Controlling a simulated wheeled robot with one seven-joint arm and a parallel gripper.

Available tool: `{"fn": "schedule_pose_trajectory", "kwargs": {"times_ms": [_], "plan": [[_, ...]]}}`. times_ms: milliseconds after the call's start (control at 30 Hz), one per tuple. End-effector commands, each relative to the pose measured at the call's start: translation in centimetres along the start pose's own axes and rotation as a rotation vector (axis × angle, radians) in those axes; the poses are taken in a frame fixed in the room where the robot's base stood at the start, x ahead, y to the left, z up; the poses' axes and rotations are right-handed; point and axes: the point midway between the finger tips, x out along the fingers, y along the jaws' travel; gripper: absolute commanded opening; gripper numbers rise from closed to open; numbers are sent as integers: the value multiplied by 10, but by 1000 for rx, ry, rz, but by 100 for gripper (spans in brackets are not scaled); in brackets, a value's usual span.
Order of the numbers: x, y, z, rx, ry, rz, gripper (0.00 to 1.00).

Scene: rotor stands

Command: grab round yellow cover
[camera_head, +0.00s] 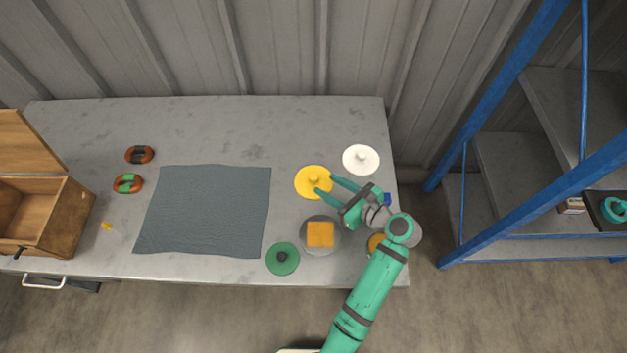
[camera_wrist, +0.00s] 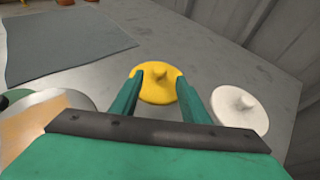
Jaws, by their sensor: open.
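The round yellow cover (camera_head: 309,184) is a flat disc with a small knob in the middle, lying on the grey table. In the wrist view the yellow cover (camera_wrist: 158,90) shows between and beyond my fingers. My gripper (camera_head: 325,185) is open and empty, its green fingers pointing left at the cover's right side. In the wrist view my gripper (camera_wrist: 162,88) has its fingers spread to either side of the knob. I cannot tell how high the fingertips are above the cover.
A white cover (camera_head: 361,158) lies close to the right. A grey round plate with an orange block (camera_head: 320,234) and a green cover (camera_head: 283,258) lie nearer the front edge. A grey-blue cloth (camera_head: 205,210) lies left; a wooden box (camera_head: 62,219) stands far left.

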Motion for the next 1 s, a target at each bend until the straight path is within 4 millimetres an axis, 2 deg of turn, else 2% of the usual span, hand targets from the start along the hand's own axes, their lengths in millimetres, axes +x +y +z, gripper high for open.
{"fn": "schedule_pose_trajectory", "kwargs": {"times_ms": [267, 633, 767, 967, 1000], "plan": [[18, 1, 0, -1, -1, 3, 42], [69, 1, 0, -2, 0, 4, 42], [76, 1, 0, -2, 0, 4, 42], [76, 1, 0, -2, 0, 3, 42], [76, 1, 0, -2, 0, 3, 37]]}}
